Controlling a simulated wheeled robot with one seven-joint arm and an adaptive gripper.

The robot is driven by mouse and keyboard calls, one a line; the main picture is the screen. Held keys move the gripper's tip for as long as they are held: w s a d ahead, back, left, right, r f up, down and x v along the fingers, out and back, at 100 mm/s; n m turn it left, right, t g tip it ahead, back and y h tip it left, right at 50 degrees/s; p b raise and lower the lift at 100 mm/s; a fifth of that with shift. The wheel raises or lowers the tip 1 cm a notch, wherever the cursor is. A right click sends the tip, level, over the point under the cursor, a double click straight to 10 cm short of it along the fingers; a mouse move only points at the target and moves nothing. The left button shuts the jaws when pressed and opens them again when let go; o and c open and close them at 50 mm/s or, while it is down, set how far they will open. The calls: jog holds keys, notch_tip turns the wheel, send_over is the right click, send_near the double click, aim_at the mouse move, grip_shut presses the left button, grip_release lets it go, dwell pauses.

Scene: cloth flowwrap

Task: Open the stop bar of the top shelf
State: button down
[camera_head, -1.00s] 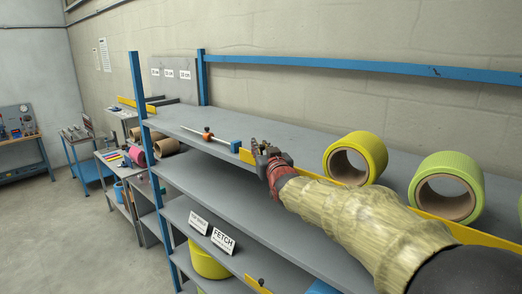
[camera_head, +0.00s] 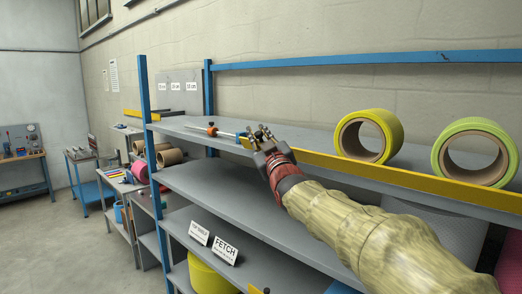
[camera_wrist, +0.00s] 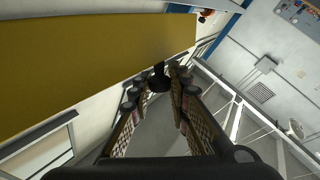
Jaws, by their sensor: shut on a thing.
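The yellow stop bar (camera_head: 410,180) runs along the front edge of the top shelf (camera_head: 300,133), below the tape rolls. Its left end shows just left of my gripper (camera_head: 259,134). In the wrist view the bar is a broad yellow face (camera_wrist: 95,60) at upper left. My gripper (camera_wrist: 159,77) is shut on a small dark knob (camera_wrist: 159,83) by the bar's end, mostly hidden between the fingertips. How the knob joins the bar cannot be seen.
Two yellow-green rolls (camera_head: 391,124) (camera_head: 508,152) stand on the top shelf behind the bar. A thin rod with an orange part (camera_head: 212,131) lies left of my gripper. A blue post (camera_head: 145,105) rises at the shelf's left end. Signs (camera_head: 226,250) stand on a lower shelf.

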jog(key=n+b, duration=0.1)
jog(key=b, duration=0.1)
jog(key=s+f+n+y+b, duration=0.1)
jog(key=b, duration=0.1)
jog(key=shift+a+f, duration=0.25)
jog(key=shift+a, duration=0.15)
notch_tip(320, 180, down, 5)
jog(key=s+a+n+g+y+b, duration=0.2)
jog(key=n+y+b, duration=0.6)
jog(key=n+b, duration=0.4)
jog(key=shift+s+f+n+b, duration=0.15)
jog(key=shift+s+n+b, duration=0.2)
jog(key=shift+b, duration=0.6)
jog(key=shift+w+a+f, duration=0.1)
jog(key=shift+w+f, duration=0.05)
jog(key=shift+f, duration=0.05)
jog(key=c, duration=1.9)
grip_release()
jog(key=shift+o, duration=1.1)
jog(key=shift+f, duration=0.25)
jog(key=v, duration=0.7)
jog(key=r+v, duration=0.1)
jog(key=v, duration=0.3)
jog(key=shift+s+d+f, duration=0.2)
jog(key=shift+s+d, duration=0.15)
jog(key=shift+d, duration=0.1)
